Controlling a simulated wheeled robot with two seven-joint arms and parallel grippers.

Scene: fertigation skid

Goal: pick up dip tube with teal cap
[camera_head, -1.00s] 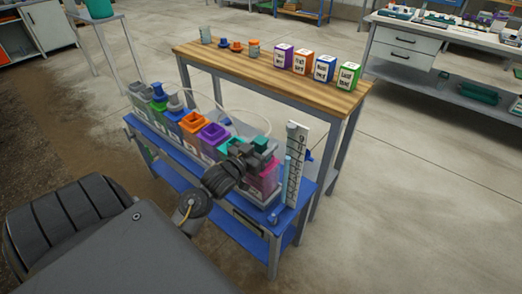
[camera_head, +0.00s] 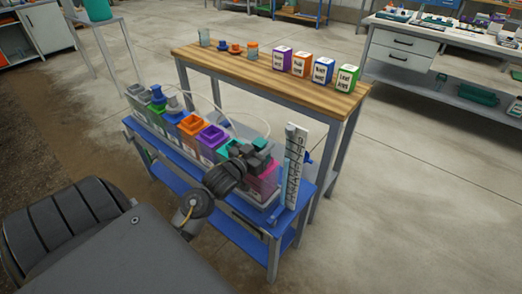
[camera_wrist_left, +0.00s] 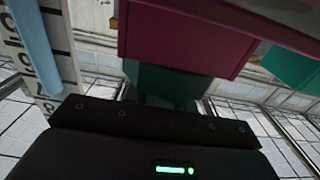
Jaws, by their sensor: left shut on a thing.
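My left gripper (camera_head: 258,155) is over the right end of the blue bench, close above the pink container (camera_head: 266,182). In the left wrist view a dark teal block, the cap of the dip tube (camera_wrist_left: 165,84), sits at the jaws, and the gripper is shut on it. The tube below the cap cannot be made out. The pink container (camera_wrist_left: 180,38) and a teal container (camera_wrist_left: 292,66) show close by in the wrist view. My right gripper is not in view.
A white scale board (camera_head: 291,168) stands upright just right of the gripper. A row of coloured containers, including a purple one (camera_head: 211,137), runs left along the blue bench (camera_head: 258,227). Labelled boxes stand on the wooden table (camera_head: 262,75) behind.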

